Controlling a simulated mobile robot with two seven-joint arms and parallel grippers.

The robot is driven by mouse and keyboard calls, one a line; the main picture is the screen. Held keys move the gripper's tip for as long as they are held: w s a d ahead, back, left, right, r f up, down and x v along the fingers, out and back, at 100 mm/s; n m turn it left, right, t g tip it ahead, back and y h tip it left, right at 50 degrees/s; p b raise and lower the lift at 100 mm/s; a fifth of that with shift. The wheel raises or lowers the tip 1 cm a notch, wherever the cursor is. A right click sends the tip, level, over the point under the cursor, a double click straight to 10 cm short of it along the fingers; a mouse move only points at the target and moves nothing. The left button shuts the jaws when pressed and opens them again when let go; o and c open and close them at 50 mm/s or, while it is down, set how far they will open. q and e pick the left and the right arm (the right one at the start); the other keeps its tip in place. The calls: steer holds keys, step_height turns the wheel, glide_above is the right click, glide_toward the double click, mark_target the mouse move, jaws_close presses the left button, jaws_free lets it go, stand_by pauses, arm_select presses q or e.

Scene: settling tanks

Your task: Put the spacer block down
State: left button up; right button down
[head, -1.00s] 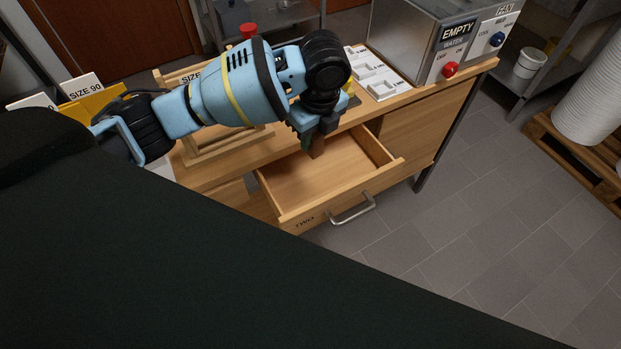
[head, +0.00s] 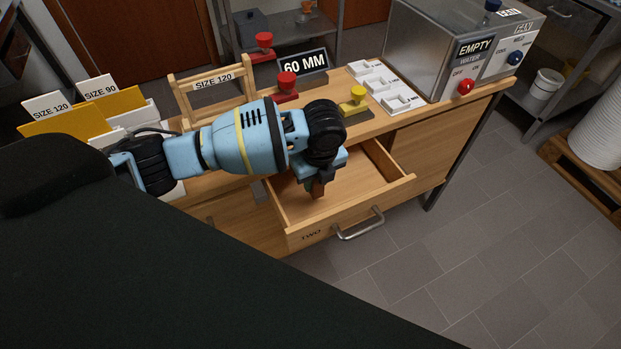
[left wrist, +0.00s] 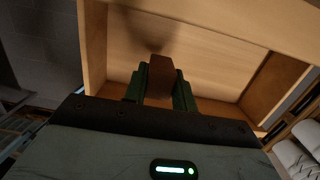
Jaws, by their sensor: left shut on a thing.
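The spacer block (head: 317,189) is a small brown block. My left gripper (head: 314,180) is shut on it, pointing down over the open drawer marked TWO (head: 352,190). In the left wrist view the block (left wrist: 161,74) stands between the two dark green fingers (left wrist: 160,88), with the drawer's pale wooden floor (left wrist: 215,68) beyond it. A shadow lies on the floor near the block. I cannot tell whether the block touches the floor. The drawer looks otherwise empty where it shows. My right gripper is out of view.
The drawer's side walls and front (head: 400,190) surround the gripper.

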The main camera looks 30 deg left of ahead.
mark_target(315, 187)
arm_select(q)
step_height(315, 187, down, 3)
steer(key=shift+f, duration=0.35)
steer(key=shift+w+a, duration=0.2)
steer(key=w+a, duration=0.2)
steer(key=a, duration=0.1)
steer(key=shift+w, duration=0.15)
steer(key=shift+d+f, duration=0.15)
steer(key=shift+f, duration=0.35)
